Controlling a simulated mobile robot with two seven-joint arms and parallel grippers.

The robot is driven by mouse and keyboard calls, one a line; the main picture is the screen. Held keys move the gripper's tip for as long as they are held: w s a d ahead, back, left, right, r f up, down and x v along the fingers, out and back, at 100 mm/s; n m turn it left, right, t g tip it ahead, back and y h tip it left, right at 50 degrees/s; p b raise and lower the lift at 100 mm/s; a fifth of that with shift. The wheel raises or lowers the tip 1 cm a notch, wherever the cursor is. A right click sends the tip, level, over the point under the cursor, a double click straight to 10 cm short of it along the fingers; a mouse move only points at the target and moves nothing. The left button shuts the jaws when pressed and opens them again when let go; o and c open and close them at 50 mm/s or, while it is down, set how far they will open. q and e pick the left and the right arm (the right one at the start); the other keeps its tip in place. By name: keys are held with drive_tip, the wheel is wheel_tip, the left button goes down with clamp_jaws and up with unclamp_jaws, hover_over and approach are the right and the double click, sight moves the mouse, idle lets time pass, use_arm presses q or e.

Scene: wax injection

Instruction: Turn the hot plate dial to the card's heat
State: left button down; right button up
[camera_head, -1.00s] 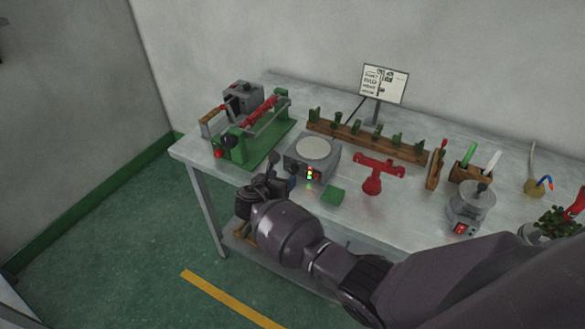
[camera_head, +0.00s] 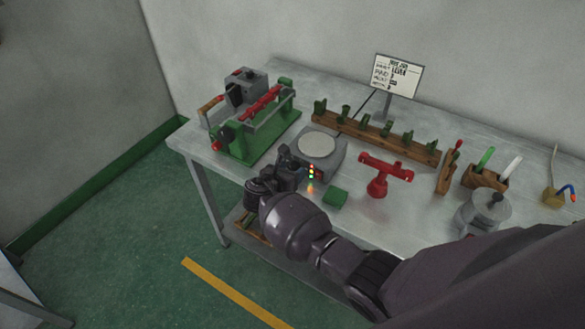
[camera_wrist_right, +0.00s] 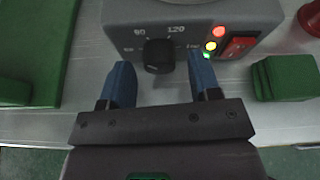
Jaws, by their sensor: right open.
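The hot plate (camera_head: 331,157) is a grey box with a pale round top, near the table's front edge. In the right wrist view its front panel (camera_wrist_right: 120,14) shows a black dial (camera_wrist_right: 158,57), with marks reading about 80 and 120 above it. The dial's exact setting is unclear. My right gripper (camera_head: 291,160) is at the panel; in the wrist view its blue fingers (camera_wrist_right: 160,70) are open, one to each side of the dial, with gaps. Whether the tips reach around it I cannot tell. The card (camera_head: 397,76) stands behind on a post; its writing is too small to read reliably.
Red, yellow and green lights and a red switch (camera_wrist_right: 238,46) sit right of the dial. Green blocks (camera_head: 335,197) and a red stand (camera_head: 378,184) lie to the right. A green-based machine (camera_head: 250,140) stands left, a wooden rack (camera_head: 375,139) behind.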

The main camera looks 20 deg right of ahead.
drive_tip(key=shift+c, duration=0.2)
drive_tip(key=c, duration=0.9)
drive_tip(key=shift+d+m+t+y, duration=0.1)
drive_tip(key=shift+m+t+y, duration=0.5)
drive_tip(key=shift+m, duration=0.6)
drive_tip(key=shift+s+m+t+y+b, duration=0.1)
drive_tip(key=shift+m+t+y+b, duration=0.25)
drive_tip(key=shift+m+t, duration=0.6)
drive_tip(key=shift+m, duration=0.25)
